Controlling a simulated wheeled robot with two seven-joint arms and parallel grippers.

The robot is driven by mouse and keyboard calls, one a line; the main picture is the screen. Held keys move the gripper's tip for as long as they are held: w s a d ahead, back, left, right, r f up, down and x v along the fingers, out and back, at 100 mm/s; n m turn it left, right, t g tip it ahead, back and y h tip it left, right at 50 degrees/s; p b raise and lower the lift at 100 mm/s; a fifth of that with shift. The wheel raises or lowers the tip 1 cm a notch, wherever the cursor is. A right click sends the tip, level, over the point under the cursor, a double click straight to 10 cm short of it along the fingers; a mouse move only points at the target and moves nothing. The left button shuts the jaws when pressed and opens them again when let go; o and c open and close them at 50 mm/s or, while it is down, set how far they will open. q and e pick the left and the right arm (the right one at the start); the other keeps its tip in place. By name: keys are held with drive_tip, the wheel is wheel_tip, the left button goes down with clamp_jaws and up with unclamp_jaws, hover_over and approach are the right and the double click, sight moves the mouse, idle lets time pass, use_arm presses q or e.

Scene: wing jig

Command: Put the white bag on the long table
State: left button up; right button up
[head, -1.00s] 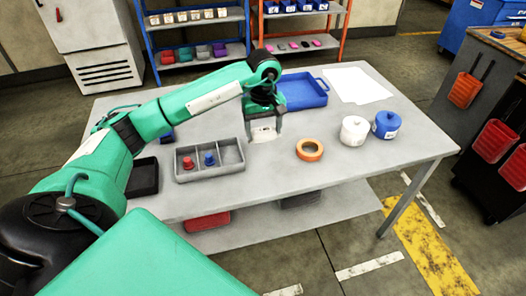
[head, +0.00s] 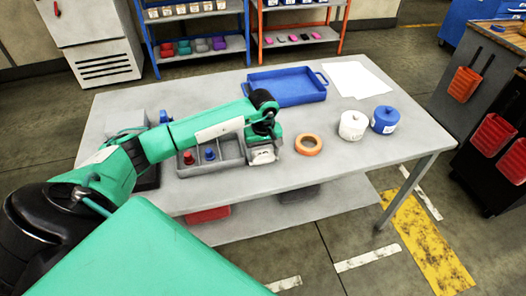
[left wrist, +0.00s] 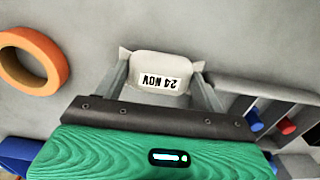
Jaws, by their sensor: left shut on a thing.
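The white bag (head: 262,155) is a small pale packet in the head view, between the grey divided tray and the orange ring. In the left wrist view the white bag (left wrist: 160,70) shows a label reading "24 NOV". My left gripper (head: 263,150) is shut on the bag, one finger at each side of it. The long table (head: 330,175) is grey and lies under the bag; I cannot tell whether the bag touches its top. My right gripper is not in view.
The grey divided tray (head: 212,168) with red and blue pieces is just left of the bag. The orange ring (head: 308,144) is to the right, then a white jar (head: 353,125) and a blue jar (head: 385,119). A blue tray (head: 287,88) lies behind. The table's front right is clear.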

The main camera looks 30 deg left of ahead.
sight(263, 153)
use_arm(q)
drive_tip(key=shift+f, duration=0.15)
drive_tip(key=o, duration=0.7)
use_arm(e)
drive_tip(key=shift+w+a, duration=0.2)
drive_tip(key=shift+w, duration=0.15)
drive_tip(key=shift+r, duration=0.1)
use_arm(q)
drive_tip(key=shift+r, duration=0.65)
wheel_tip(263, 153, up, 11)
drive_tip(key=b, duration=0.2)
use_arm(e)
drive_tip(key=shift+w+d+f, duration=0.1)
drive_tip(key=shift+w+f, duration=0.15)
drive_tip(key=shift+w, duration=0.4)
